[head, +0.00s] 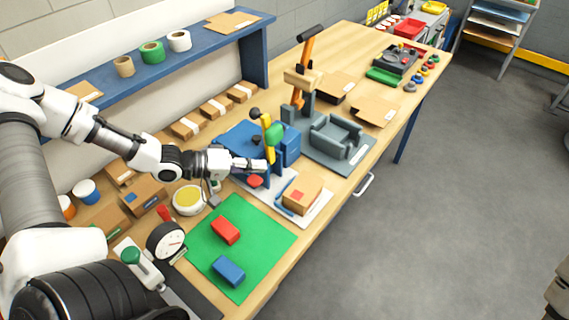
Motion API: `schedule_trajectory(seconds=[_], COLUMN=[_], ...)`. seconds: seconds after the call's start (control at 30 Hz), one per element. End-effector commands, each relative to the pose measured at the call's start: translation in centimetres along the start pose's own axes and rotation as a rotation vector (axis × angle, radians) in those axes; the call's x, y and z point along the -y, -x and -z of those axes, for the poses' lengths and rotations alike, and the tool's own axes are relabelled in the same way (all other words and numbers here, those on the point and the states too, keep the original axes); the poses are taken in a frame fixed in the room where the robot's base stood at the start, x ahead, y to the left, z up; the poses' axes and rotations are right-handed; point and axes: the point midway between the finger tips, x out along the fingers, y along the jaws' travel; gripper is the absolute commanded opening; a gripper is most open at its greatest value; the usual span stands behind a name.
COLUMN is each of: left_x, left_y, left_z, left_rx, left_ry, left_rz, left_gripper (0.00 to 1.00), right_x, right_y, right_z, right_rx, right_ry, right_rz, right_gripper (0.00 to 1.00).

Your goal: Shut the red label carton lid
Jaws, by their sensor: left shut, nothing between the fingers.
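A brown carton with a red label (302,195) sits on a white board near the front edge of the bench. I cannot tell for sure how its lid stands. My left gripper (264,166) is shut and empty. It is up and to the left of this carton, apart from it in the picture, in front of the blue machine. A small red piece (256,181) shows just below the gripper. My right gripper is not in view.
The blue machine (245,140) with a yellow lever stands behind the gripper. A green mat (262,240) holds a red block (226,230) and a blue block (228,270). A grey fixture (336,137) stands to the right. Blue-label carton (145,195) is left.

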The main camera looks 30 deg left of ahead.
Motion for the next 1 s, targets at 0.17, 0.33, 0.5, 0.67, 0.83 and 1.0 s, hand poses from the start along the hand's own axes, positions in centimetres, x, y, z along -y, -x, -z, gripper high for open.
schedule_trajectory(seconds=[0.17,0.33,0.5,0.67,0.83,1.0], left_x=[0.6,0.3,0.1,0.0,0.0,0.0], left_y=[-3.1,-6.0,-8.1,-8.8,-8.8,-8.9], left_z=[-0.4,-0.3,-0.1,-0.1,-0.1,0.0], left_rx=[0.008,0.006,0.002,-0.001,-0.002,-0.002], left_ry=[-0.005,-0.006,-0.004,-0.003,-0.002,-0.006], left_rz=[0.004,0.005,0.002,0.000,-0.001,0.003], left_gripper=[0.00,0.00,0.00,0.00,0.00,0.00], right_x=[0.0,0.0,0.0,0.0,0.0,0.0], right_y=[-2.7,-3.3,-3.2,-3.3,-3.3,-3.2], right_z=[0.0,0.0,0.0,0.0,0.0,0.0], right_rx=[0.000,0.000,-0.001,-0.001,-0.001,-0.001], right_ry=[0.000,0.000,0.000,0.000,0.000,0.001], right_rz=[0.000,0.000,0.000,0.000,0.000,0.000], right_gripper=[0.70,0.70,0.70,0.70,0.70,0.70])
